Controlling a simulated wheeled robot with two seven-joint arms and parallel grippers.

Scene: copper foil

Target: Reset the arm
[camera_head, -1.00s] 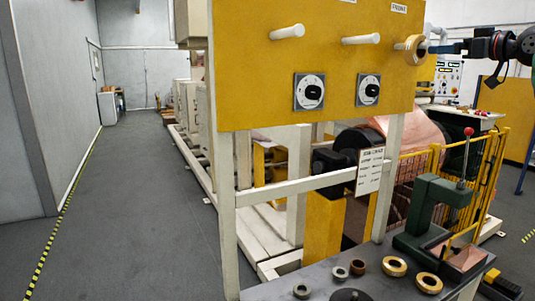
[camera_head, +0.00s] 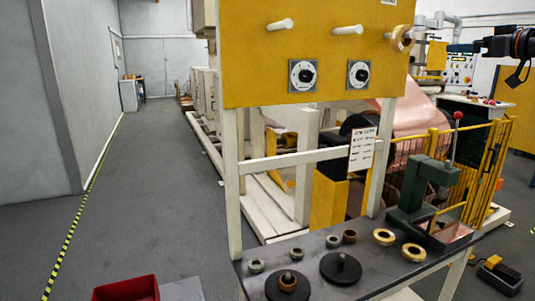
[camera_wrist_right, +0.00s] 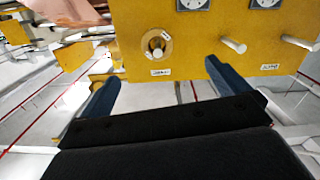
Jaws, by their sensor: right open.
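My right gripper (camera_head: 458,47) shows at the upper right of the head view, its fingers pointing left toward the yellow panel (camera_head: 320,45). It is open and empty, apart from the panel. In the right wrist view the two blue fingers stand wide apart with nothing between them (camera_wrist_right: 161,73). Ahead of them a tan ring (camera_wrist_right: 156,45) hangs around a peg on the panel; this ring (camera_head: 403,38) also shows at the panel's right end in the head view. My left gripper is not in view.
A dark bench (camera_head: 320,258) below the panel holds several rings, two round black bases and a green press (camera_head: 420,195). A red bin (camera_head: 125,289) stands at the bottom left. A yellow fence (camera_head: 480,160) is at the right. The grey floor at left is clear.

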